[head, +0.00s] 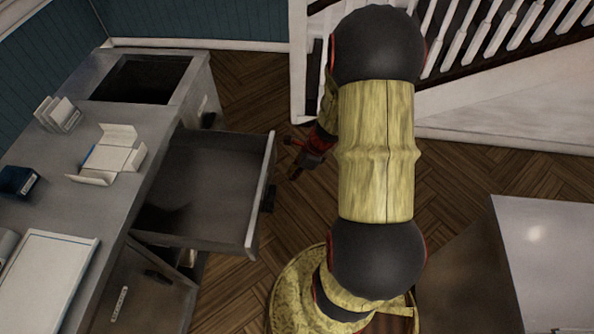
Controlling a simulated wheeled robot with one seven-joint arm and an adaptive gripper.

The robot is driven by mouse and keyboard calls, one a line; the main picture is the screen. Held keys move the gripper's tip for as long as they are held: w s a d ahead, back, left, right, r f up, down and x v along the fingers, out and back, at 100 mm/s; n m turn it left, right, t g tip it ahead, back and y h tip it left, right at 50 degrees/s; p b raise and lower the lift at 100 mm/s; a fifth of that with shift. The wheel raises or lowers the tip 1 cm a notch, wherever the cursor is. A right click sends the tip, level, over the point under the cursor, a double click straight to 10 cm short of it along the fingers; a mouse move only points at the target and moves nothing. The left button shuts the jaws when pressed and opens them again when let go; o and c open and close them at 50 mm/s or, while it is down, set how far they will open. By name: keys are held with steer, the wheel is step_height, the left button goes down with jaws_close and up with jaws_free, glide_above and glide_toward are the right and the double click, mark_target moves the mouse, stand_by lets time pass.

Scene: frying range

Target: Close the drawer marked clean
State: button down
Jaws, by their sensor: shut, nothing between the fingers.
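One drawer (200,190) is pulled out from the steel counter on the left. It is grey and looks empty inside. Its front panel (262,195) faces right, with a dark handle low on its outer side. No "clean" marking can be read on it from here. My gripper (293,173) is shut and empty. In the picture it appears just to the right of the drawer's front, apart from it. My arm hides part of the floor and the stair rail behind it.
The steel counter (62,155) carries an open white box (108,158), a stack of white cards (58,113), a blue box (18,181) and a white tray (45,283). A steel surface (560,250) stands at lower right. Wood floor (250,95) is clear between.

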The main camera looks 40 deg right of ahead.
steer(key=w+a+f+b, duration=0.1)
steer(key=w+a+f, duration=0.2)
steer(key=w, duration=0.1)
steer(key=shift+a, duration=0.15)
steer(key=shift+w, duration=0.15)
steer(key=shift+w+a, duration=0.2)
steer(key=p, duration=1.5)
glide_above(182, 178)
steer(key=shift+a, duration=0.1)
steer(key=shift+b, duration=0.3)
